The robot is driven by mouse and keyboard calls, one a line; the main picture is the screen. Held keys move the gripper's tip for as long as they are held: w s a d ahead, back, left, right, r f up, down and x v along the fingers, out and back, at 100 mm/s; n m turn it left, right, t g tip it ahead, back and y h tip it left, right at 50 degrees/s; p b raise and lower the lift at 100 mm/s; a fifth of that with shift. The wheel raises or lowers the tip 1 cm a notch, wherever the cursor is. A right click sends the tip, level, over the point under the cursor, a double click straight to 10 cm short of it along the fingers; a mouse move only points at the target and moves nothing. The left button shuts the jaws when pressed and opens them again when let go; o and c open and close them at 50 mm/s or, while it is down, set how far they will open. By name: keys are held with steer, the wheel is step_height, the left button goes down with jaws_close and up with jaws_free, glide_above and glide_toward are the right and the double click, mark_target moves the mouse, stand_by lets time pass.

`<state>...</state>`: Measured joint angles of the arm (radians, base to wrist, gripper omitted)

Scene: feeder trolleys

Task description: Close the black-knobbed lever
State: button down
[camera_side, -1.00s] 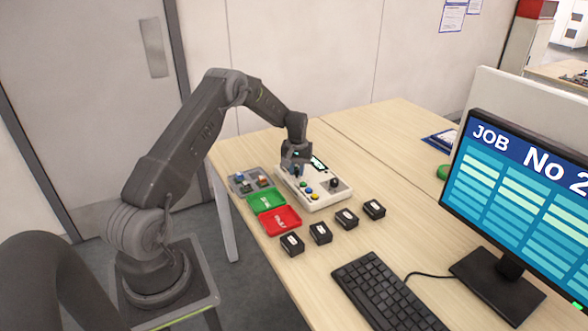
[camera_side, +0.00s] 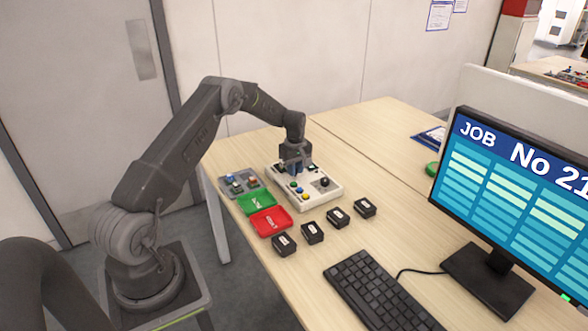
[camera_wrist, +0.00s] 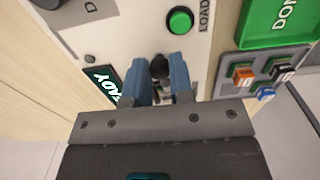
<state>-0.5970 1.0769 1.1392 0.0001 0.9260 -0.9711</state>
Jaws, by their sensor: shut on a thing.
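The black-knobbed lever (camera_wrist: 159,66) shows in the wrist view as a dark round knob between the blue fingertips; its shaft and angle are mostly hidden. My gripper (camera_wrist: 161,74) is shut on this knob. In the side view my gripper (camera_side: 296,169) is low over the far part of the white control box (camera_side: 316,201) and hides the lever there.
A green button (camera_wrist: 180,20) and a lit READY display (camera_wrist: 103,78) flank the fingers. Another black knob (camera_side: 324,182) stands on the box. Green (camera_side: 257,203) and red (camera_side: 271,221) trays, a grey parts tray (camera_side: 231,187) and several black blocks (camera_side: 313,232) lie nearby.

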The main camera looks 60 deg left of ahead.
stand_by(0.5)
steer(key=c, duration=1)
jaws_free()
step_height(320, 180, up, 14)
steer(key=shift+f, duration=0.1)
